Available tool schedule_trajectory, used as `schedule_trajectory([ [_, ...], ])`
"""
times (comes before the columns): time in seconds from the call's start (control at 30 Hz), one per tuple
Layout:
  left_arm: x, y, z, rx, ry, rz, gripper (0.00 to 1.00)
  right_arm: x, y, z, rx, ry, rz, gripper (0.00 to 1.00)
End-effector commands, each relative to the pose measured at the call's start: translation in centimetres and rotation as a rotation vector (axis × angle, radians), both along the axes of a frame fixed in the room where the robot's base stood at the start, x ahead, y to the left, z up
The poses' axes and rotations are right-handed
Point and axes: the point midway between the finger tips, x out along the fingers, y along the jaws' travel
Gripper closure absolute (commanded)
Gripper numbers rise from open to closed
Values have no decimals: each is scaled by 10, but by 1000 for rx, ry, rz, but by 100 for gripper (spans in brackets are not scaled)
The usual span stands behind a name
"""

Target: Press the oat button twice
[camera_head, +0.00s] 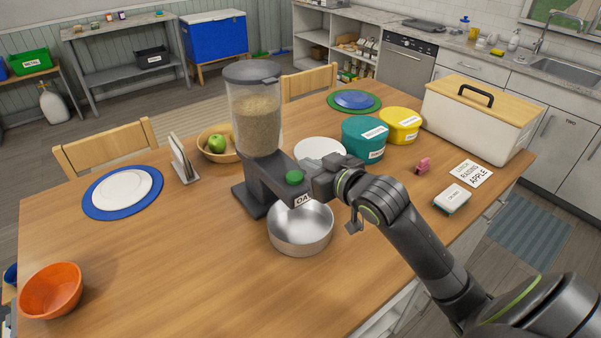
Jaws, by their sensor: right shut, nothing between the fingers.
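The oat dispenser stands on the wooden table, with a clear hopper (257,120) of grain on a dark base. Its green button (294,177) is on the arm of the dispenser above a steel bowl (300,228). A label (302,201) below the button reads "OA", the rest hidden by my arm. My right gripper (309,172) is shut and empty, its tips beside the button at its right edge. I cannot tell whether they touch it. My left gripper is not in view.
An orange bowl (50,291) is at the front left, a plate on a blue mat (122,206) behind it. A fruit bowl (211,157), teal tub (364,140), yellow tub (399,125) and bread box (478,127) stand further back. The front-left tabletop is mostly clear.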

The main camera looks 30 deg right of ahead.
Motion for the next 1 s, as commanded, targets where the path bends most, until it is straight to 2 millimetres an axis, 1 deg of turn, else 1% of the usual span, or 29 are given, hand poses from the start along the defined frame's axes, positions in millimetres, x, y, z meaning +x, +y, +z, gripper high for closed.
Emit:
schedule_trajectory([
  [0.03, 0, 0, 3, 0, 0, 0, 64, 10, 2, 0, 6, 0, 0, 100],
  [0.1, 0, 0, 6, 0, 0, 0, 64, 21, 4, -3, 4, 1, 0, 100],
  [0.23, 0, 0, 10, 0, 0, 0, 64, 40, 7, -9, 4, 2, 1, 100],
  [0.3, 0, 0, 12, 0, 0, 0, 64, 37, 6, -25, 3, 6, -1, 100],
  [0.5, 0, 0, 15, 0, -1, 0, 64, 36, 6, -45, 1, 2, 0, 100],
  [0.63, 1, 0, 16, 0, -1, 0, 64, 36, 5, -49, -1, 0, 0, 100],
  [0.93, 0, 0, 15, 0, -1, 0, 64, 36, 5, -50, -1, 0, 0, 100],
  [1.0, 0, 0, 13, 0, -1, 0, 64, 36, 5, -56, 0, 1, 0, 100],
])
